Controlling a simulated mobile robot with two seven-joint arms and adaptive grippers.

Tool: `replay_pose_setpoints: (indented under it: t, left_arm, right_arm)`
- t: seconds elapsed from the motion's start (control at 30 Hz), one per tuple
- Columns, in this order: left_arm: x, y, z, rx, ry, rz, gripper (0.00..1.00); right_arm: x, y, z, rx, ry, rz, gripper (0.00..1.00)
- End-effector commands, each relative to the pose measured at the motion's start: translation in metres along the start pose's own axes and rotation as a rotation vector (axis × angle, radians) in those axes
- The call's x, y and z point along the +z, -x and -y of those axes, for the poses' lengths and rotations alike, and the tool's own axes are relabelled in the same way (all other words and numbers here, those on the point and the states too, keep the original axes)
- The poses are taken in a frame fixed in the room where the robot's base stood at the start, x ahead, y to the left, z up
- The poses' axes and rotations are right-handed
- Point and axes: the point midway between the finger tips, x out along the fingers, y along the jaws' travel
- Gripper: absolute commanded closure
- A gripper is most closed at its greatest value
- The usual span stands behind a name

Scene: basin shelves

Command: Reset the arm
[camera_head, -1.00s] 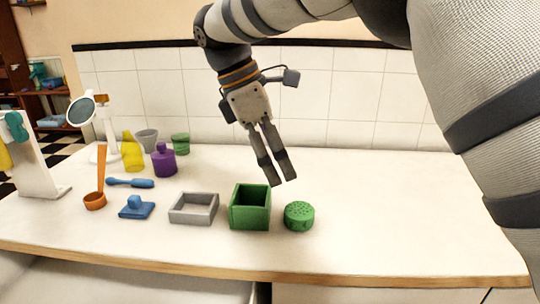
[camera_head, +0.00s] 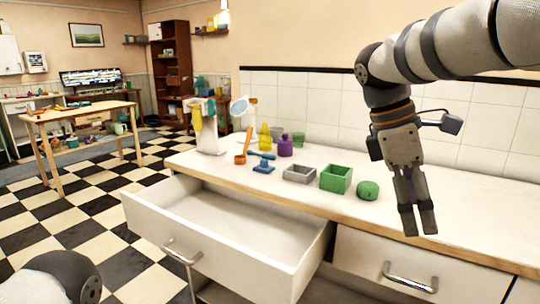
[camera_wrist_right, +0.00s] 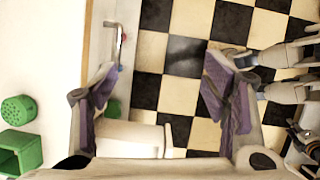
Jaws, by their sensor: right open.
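My right gripper (camera_head: 418,234) hangs fingers down in front of the counter (camera_head: 455,190), right of the green items. It is empty. In the right wrist view its two purple-padded fingers (camera_wrist_right: 165,88) stand wide apart, with checkered floor between them. My right arm comes in from the upper right and bends down at the elbow. A rounded dark part of my left arm shows at the lower left of the head view. I cannot make out the left gripper.
An open, empty-looking drawer (camera_head: 222,222) juts out from the counter at left. A closed drawer (camera_head: 385,255) is below the right gripper.

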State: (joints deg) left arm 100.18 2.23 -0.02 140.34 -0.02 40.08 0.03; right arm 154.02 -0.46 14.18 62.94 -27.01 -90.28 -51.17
Motion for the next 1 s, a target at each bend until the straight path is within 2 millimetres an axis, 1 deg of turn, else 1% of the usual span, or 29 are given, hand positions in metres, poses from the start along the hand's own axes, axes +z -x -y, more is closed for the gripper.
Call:
replay_pose_setpoints:
  t: [0.03, 0.07, 0.1, 0.17, 0.2, 0.27, 0.3, 0.37, 0.4, 0.47, 0.5, 0.57, 0.6, 0.7, 0.8, 0.9, 1.0]
  left_arm:
    - [-0.001, 0.001, 0.0, 0.0, 0.0, -0.003, 0.67]
    - [-0.001, 0.002, 0.0, 0.0, 0.0, -0.005, 0.67]
    - [-0.001, 0.003, 0.0, 0.0, 0.0, -0.007, 0.67]
    - [-0.003, 0.004, 0.0, 0.0, 0.0, -0.012, 0.67]
    - [-0.004, 0.004, 0.0, 0.001, 0.0, -0.016, 0.67]
    - [-0.005, 0.006, 0.0, 0.001, 0.0, -0.021, 0.67]
    - [-0.005, 0.007, 0.0, 0.001, 0.0, -0.023, 0.67]
    - [-0.006, 0.009, 0.0, 0.001, 0.0, -0.026, 0.67]
    - [-0.006, 0.01, 0.0, 0.001, 0.0, -0.029, 0.67]
    - [-0.007, 0.011, 0.0, 0.002, 0.0, -0.033, 0.67]
    - [-0.007, 0.013, 0.0, 0.002, 0.0, -0.037, 0.67]
    - [-0.009, 0.015, -0.001, 0.002, 0.0, -0.042, 0.67]
    - [-0.009, 0.016, -0.001, 0.002, 0.0, -0.046, 0.67]
    - [-0.011, 0.018, -0.001, 0.002, 0.0, -0.052, 0.67]
    - [-0.011, 0.019, -0.001, 0.003, 0.0, -0.055, 0.67]
    - [-0.011, 0.019, -0.001, 0.003, 0.0, -0.055, 0.67]
    - [-0.011, 0.018, -0.001, 0.003, 0.0, -0.054, 0.67]
  right_arm:
    - [-0.019, -0.039, 0.003, -0.03, -0.003, -0.018, 0.32]
    - [-0.03, -0.06, 0.005, -0.04, -0.013, -0.034, 0.32]
    - [-0.044, -0.086, 0.009, -0.055, -0.028, -0.058, 0.32]
    - [-0.063, -0.128, 0.021, -0.085, -0.059, -0.095, 0.32]
    - [-0.075, -0.158, 0.032, -0.109, -0.087, -0.118, 0.32]
    - [-0.091, -0.202, 0.055, -0.151, -0.141, -0.156, 0.32]
    - [-0.1, -0.232, 0.074, -0.183, -0.188, -0.181, 0.32]
    - [-0.109, -0.278, 0.11, -0.237, -0.275, -0.213, 0.32]
    - [-0.112, -0.306, 0.137, -0.273, -0.348, -0.23, 0.32]
    - [-0.11, -0.345, 0.183, -0.326, -0.472, -0.246, 0.32]
    - [-0.103, -0.367, 0.215, -0.357, -0.565, -0.246, 0.32]
    - [-0.087, -0.392, 0.262, -0.39, -0.712, -0.235, 0.32]
    - [-0.074, -0.404, 0.289, -0.4, -0.805, -0.223, 0.32]
    - [-0.038, -0.417, 0.342, -0.396, -0.996, -0.181, 0.32]
    - [-0.013, -0.418, 0.368, -0.373, -1.108, -0.151, 0.32]
    - [-0.004, -0.417, 0.376, -0.361, -1.148, -0.144, 0.32]
    - [-0.004, -0.417, 0.376, -0.358, -1.152, -0.146, 0.32]
